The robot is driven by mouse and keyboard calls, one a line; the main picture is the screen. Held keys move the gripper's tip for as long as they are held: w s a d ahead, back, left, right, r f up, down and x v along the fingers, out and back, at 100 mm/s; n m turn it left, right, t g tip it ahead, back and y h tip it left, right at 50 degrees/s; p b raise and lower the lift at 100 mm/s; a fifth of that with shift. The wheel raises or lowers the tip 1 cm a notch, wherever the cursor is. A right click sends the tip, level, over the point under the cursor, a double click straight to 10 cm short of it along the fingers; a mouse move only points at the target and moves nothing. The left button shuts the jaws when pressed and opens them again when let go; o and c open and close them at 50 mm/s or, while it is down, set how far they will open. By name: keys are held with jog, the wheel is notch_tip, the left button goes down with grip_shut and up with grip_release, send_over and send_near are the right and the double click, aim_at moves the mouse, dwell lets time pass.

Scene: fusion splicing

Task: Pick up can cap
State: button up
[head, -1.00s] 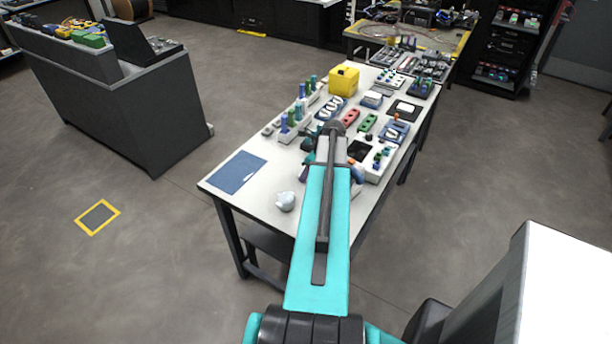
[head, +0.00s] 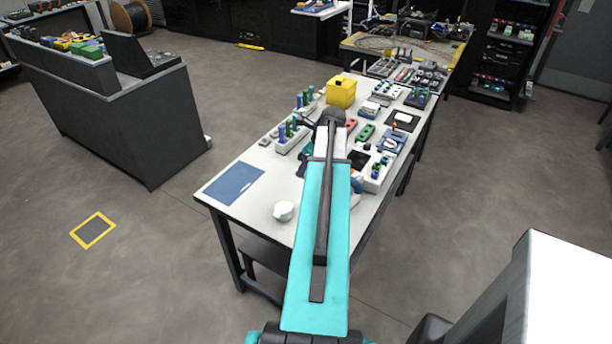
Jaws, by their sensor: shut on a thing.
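My teal arm (head: 322,230) reaches from the bottom of the head view over the white worktable. My gripper cannot be made out; the arm hides the area beyond its dark elbow end. A small dark piece shows left of the arm's far end, but I cannot tell what it is. A small white rounded container (head: 284,211) stands alone near the table's front, left of the arm. I cannot tell whether it bears a cap. No separate can cap can be picked out.
The worktable (head: 262,187) carries a blue mat (head: 234,184), a yellow box (head: 341,92), racks with blue and green pieces, and red (head: 350,126) and green (head: 366,132) blocks. Its front part is mostly bare. A grey cabinet (head: 135,125) stands left, with open floor between.

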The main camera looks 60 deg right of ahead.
jog(key=shift+r, duration=1.2)
